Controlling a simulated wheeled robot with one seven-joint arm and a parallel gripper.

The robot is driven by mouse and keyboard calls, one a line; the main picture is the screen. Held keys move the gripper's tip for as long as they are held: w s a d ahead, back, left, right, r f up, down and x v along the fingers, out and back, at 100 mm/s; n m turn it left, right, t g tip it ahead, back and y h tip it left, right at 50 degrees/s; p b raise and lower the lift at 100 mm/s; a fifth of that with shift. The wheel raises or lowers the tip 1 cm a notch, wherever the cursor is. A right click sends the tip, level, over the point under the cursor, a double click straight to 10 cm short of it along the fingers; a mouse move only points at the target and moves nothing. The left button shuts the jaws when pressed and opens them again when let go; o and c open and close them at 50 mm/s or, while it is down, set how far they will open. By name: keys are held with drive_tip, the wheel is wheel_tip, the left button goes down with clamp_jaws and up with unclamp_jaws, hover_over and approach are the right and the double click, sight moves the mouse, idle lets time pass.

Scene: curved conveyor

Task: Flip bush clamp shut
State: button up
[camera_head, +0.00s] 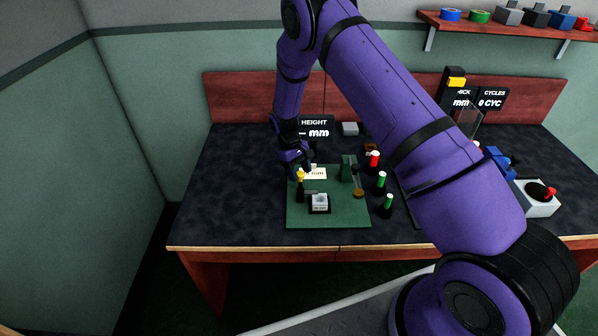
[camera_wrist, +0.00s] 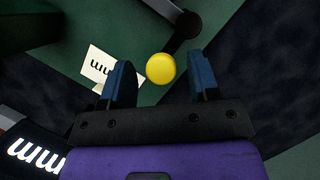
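The bush clamp (camera_head: 300,190) is on the green plate (camera_head: 340,215), with a dark handle that looks roughly upright and a yellow knob (camera_head: 301,176) on top. Beside it is a pale block with a round opening (camera_head: 319,203). My gripper (camera_head: 300,165) is just behind and above the knob, pointing down. In the wrist view the round yellow knob (camera_wrist: 161,67) shows between the two blue fingers of my gripper (camera_wrist: 159,62), with a gap on each side. The fingers are open. Whether the knob is level with the fingertips or below them is unclear.
A green post (camera_head: 348,168) and several red- and green-topped pegs (camera_head: 381,182) stand to the right. The height display (camera_head: 314,128) is behind my gripper. The table's left side (camera_head: 235,190) is clear.

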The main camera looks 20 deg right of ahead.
drive_tip(key=v, duration=1)
drive_tip(key=shift+w+r, duration=0.2)
drive_tip(key=shift+r, duration=0.2)
drive_tip(key=s+d+r+m+t+y, duration=0.15)
drive_tip(key=s+r, duration=0.35)
drive_tip(key=r, duration=0.5)
drive_tip(key=s+d+r+t, duration=0.15)
drive_tip(key=s+r, duration=0.35)
drive_tip(key=r, duration=0.6)
drive_tip(key=s+d+r+m+t, duration=0.15)
drive_tip(key=s+r, duration=0.35)
drive_tip(key=r, duration=0.5)
drive_tip(key=s+d+r+m+t, duration=0.1)
drive_tip(key=s+r+t, duration=0.1)
drive_tip(key=s, duration=1.1)
drive_tip(key=s+d+r+m+t, duration=0.1)
drive_tip(key=s+d+r+t, duration=0.1)
drive_tip(key=s, duration=1.2)
wheel_tip(320, 180, up, 2)
drive_tip(key=shift+d+r+t, duration=0.15)
drive_tip(key=shift+d+t, duration=0.05)
drive_tip(key=shift+t, duration=0.25)
